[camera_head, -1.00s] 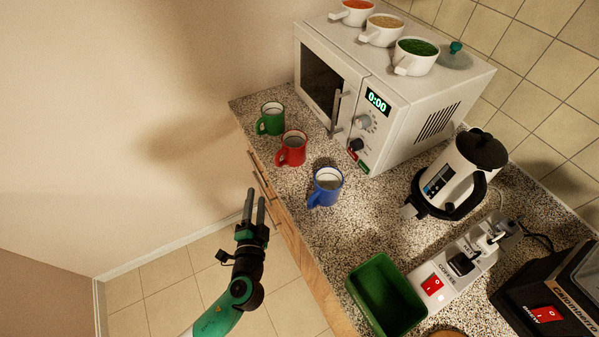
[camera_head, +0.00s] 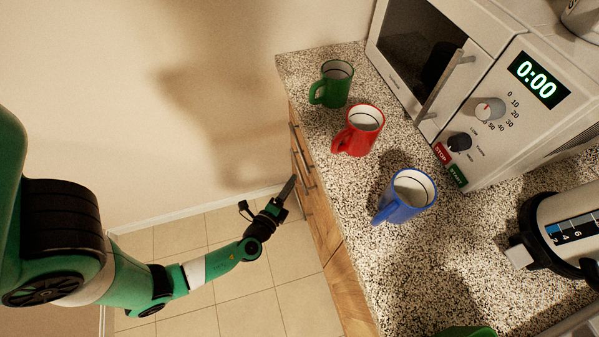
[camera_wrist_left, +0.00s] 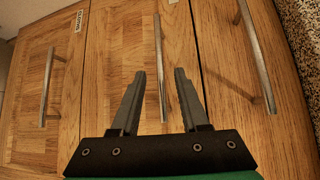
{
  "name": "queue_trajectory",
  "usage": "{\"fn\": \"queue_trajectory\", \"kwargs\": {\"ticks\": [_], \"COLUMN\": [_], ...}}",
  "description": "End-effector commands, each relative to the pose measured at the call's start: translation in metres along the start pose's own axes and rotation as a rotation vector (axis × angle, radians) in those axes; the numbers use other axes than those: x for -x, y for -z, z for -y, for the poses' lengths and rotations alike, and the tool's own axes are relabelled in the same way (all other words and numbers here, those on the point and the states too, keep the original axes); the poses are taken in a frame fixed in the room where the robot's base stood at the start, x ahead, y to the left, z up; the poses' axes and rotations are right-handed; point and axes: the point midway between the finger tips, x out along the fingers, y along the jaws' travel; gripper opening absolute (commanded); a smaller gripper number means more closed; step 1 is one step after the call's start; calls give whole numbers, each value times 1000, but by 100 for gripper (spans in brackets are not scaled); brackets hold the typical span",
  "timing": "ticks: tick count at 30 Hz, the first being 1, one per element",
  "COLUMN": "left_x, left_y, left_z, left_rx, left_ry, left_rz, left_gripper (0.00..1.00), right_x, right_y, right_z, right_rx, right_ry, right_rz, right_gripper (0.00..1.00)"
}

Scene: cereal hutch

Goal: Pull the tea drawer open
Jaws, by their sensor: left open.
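The wooden drawer fronts (camera_head: 318,212) are on the counter's left side in the head view. In the left wrist view three fronts show side by side, each with a metal bar handle, and all look shut. The middle front (camera_wrist_left: 180,38) has a bar handle (camera_wrist_left: 160,62) that lies between the fingers of my open left gripper (camera_wrist_left: 160,76). Contact with the bar cannot be told. Its label is cut off at the top edge, so I cannot read which drawer is for tea. In the head view my left gripper (camera_head: 286,192) is beside the fronts. My right gripper is out of view.
On the speckled counter (camera_head: 330,180) stand a green mug (camera_head: 333,88), a red mug (camera_head: 364,130) and a blue mug (camera_head: 412,190). A microwave (camera_head: 505,130) stands behind them, with a kettle (camera_head: 565,225) at right. Floor left of the drawers is clear.

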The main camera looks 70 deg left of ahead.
Motion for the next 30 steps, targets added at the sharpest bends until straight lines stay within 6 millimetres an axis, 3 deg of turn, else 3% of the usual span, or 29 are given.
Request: {"fn": "queue_trajectory", "kwargs": {"ticks": [3,8,19,26,30], "left_x": [-29,-53,-62,-61,-61], "left_y": [-1,0,0,0,0], "left_z": [-2,-1,0,0,0], "left_rx": [1,1,0,1,1], "left_ry": [2,1,0,0,0], "left_rz": [6,2,0,0,0], "left_gripper": [45,45,45,3,0], "right_x": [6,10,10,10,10], "right_y": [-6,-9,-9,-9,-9], "right_z": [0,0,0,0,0], "right_rx": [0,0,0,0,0], "right_ry": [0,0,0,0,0], "right_rz": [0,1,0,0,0], "right_gripper": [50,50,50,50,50]}}
